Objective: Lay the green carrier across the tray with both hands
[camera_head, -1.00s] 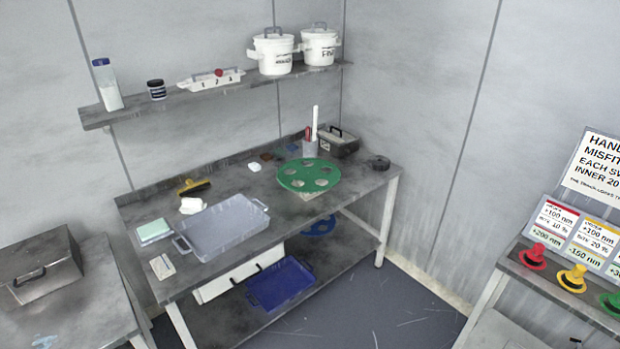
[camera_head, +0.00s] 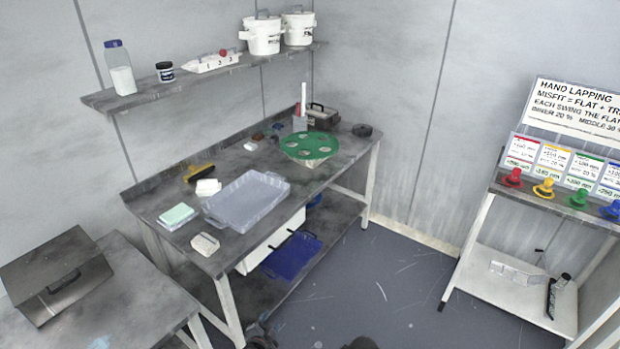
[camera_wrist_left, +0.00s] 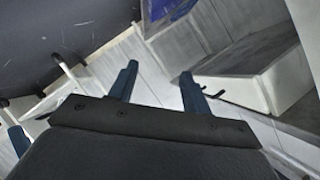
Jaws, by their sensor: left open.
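The green carrier (camera_head: 313,146), a round disc with several holes, lies at the far right part of the workbench, on something pale that shows under its edge. The grey-blue tray (camera_head: 247,200) sits empty at the front middle of the bench, apart from the carrier. My left gripper (camera_head: 262,334) is low at the bottom edge of the head view, in front of and below the bench. In the left wrist view its two blue-grey fingers (camera_wrist_left: 157,86) are spread, with nothing between them. My right gripper cannot be made out.
A green-topped block (camera_head: 177,216), a pale brush-like block (camera_head: 205,243) and a white lump (camera_head: 208,187) lie near the tray. A side table with a grey box (camera_head: 60,277) stands left. Open floor (camera_head: 385,285) lies right.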

